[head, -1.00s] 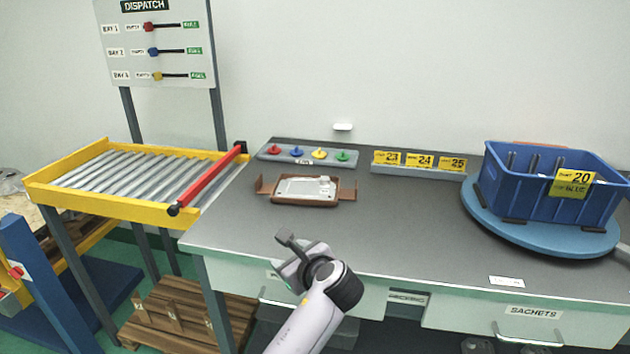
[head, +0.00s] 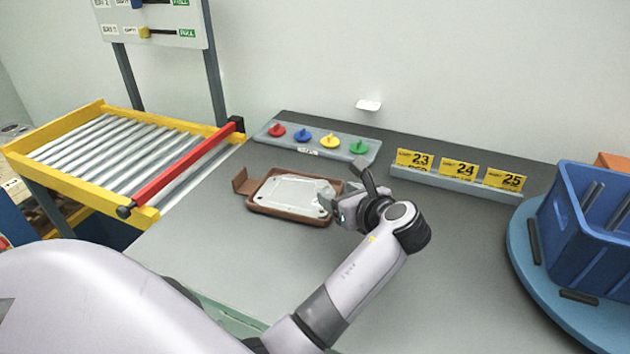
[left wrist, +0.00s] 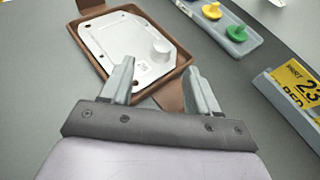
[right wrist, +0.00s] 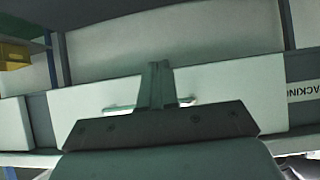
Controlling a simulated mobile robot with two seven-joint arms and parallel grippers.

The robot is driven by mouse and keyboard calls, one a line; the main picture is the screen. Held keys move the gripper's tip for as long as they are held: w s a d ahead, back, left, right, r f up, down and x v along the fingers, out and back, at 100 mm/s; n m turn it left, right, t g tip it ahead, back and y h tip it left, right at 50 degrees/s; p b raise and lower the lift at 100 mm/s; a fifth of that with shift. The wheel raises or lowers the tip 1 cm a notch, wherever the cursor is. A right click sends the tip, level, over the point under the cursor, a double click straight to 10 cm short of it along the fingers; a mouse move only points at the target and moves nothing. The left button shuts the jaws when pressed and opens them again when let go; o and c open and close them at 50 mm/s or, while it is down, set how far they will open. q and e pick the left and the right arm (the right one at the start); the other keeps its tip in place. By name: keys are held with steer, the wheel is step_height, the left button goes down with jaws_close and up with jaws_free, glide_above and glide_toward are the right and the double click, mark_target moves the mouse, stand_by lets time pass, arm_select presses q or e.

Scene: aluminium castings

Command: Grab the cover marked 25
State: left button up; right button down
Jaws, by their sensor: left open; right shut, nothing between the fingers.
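A pale metal cover plate (head: 288,194) with a round boss lies in a brown tray (head: 285,217) on the grey bench. The yellow card marked 25 (head: 505,180) stands at the right end of a grey strip. My left gripper (head: 346,197) is open and empty at the tray's right end; in the left wrist view its fingers (left wrist: 160,68) are spread near the tray's edge. My right gripper (right wrist: 160,66) is shut and empty before a pale drawer-like panel.
Cards 24 (head: 459,169) and 23 (head: 416,160) stand beside card 25. Behind the tray is a strip of coloured knobs (head: 330,142). A blue crate (head: 590,235) sits on a blue turntable (head: 522,262) at right. A yellow roller conveyor (head: 75,194) is at left.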

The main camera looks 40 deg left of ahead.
mark_target(323, 184)
arm_select(q)
steer(key=shift+w, duration=0.3)
steer(key=shift+w+a+f, duration=0.1)
steer(key=shift+w+a, duration=0.1)
steer(key=shift+a, duration=0.1)
steer(key=x, duration=0.6)
steer(key=shift+a, duration=0.25)
jaws_close()
